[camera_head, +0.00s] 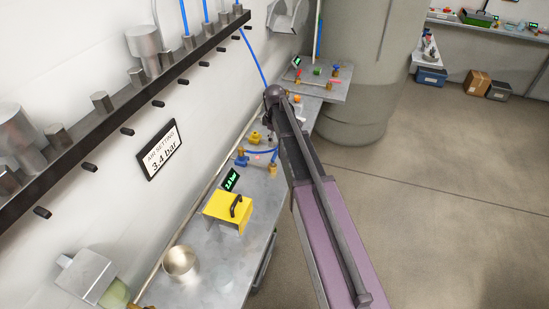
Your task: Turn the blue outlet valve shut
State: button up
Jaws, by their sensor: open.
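A small blue fitting (241,159), possibly the outlet valve, sits on the near bench beside a blue hose and brass parts. It is too small to read its handle position. A second blue part (334,71) sits on the farther bench plate, so I cannot tell for certain which is the outlet valve. My arm reaches up from the bottom right across the bench edge, right of the near fittings. Its far visible end is a dark rounded joint. My gripper cannot be made out; it is hidden behind the arm or out of sight.
A yellow cover with a black handle (228,210) and a metal bowl (181,262) stand on the near bench. A small green-lit display (231,180) stands behind the cover. A wall sign (161,150) reads 3.4 bar.

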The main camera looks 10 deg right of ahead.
aim_at(275, 155)
jog(key=shift+f+b, duration=3.7)
jog(key=shift+f, duration=0.3)
jog(key=shift+c, duration=0.2)
jog(key=c, duration=0.7)
